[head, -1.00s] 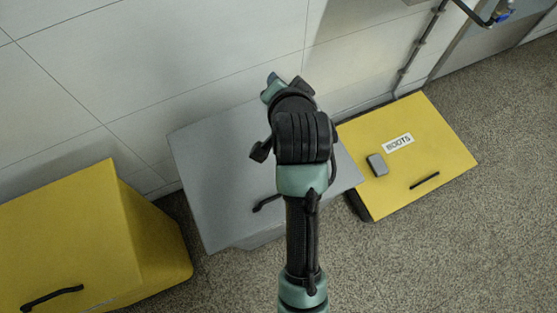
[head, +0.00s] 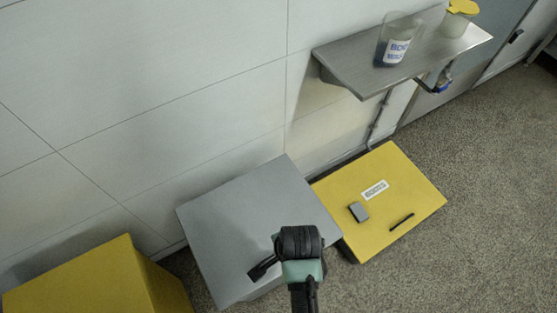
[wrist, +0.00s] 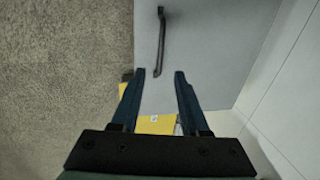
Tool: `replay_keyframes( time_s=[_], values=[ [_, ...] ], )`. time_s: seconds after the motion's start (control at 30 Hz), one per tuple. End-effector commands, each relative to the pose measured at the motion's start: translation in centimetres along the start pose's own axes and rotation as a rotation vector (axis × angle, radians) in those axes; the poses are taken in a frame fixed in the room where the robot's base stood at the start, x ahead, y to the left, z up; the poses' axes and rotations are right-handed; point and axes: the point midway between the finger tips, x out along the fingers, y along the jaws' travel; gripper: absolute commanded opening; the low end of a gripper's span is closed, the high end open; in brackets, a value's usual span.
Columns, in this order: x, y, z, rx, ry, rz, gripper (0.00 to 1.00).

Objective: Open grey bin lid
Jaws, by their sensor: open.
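The grey bin's lid (head: 240,215) lies flat and closed against the wall in the head view. It also fills much of the wrist view (wrist: 205,45). Its dark bar handle (wrist: 161,40) shows clearly in the wrist view; in the head view, my arm crowds the handle area. My gripper (wrist: 160,74) is open and empty, its two blue-dark fingers pointing at the lid. The handle's near end appears between the fingertips; I see no contact, and the height gap is unclear. In the head view my arm hides the gripper.
A yellow bin (head: 335,238) stands right of the grey one, with a small grey block (head: 358,212) on its lid. Another yellow bin (head: 85,285) is at left. A metal shelf (head: 345,58) holding containers is above right. Floor at right is clear.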

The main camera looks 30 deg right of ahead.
Motion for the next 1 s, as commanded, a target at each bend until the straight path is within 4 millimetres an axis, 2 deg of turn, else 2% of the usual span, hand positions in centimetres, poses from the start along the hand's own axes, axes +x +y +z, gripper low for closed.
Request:
replay_keyframes(
  time_s=[0.03,0.2,0.4,0.6,0.93,1.0],
  values=[
    [1.4,0.1,0.0,0.0,-0.001,0.003,0.45],
    [5.0,0.1,-0.1,0.0,0.0,0.002,0.45],
    [8.2,0.0,-0.1,0.0,0.001,0.0,0.45],
    [9.6,-0.1,-0.1,-0.001,0.002,-0.002,0.45],
    [9.8,-0.1,-0.1,-0.001,0.002,-0.002,0.45],
    [9.8,-0.1,-0.1,-0.001,0.002,-0.002,0.32]
  ],
)
